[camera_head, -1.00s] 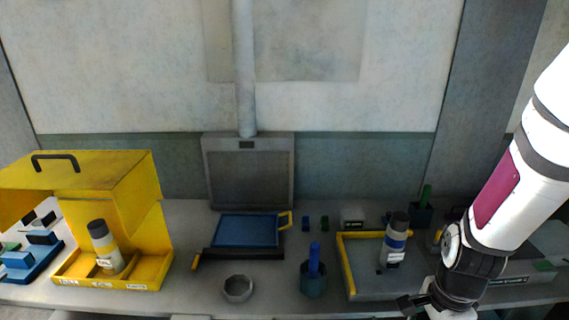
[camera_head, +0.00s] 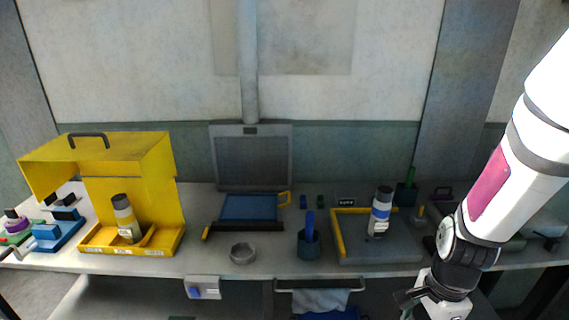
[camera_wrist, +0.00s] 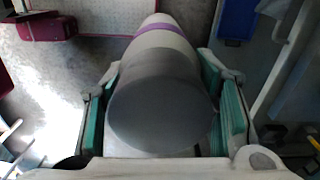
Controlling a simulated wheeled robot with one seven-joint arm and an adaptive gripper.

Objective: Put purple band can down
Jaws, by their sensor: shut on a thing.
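The purple band can (camera_wrist: 158,105) fills the middle of the wrist view, its dark grey end toward the camera. Beyond that end is a pale body with a purple band near the top of the picture. My gripper (camera_wrist: 165,75) is shut on the can, with green-lined fingers on both sides. The can's far end is not clearly visible, and I cannot tell whether it touches anything. In the head view my wrist shows at the lower right, in front of the bench; the fingers and held can are out of that picture.
A blue-band can (camera_head: 381,214) stands on a grey tray with yellow edging (camera_head: 340,238). A yellow-band can (camera_head: 125,217) stands in the open yellow box (camera_head: 168,240). A blue-handled pot (camera_head: 309,246) and a round dish (camera_head: 243,254) are mid-bench. A dark red object (camera_wrist: 47,27) shows in the wrist view.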

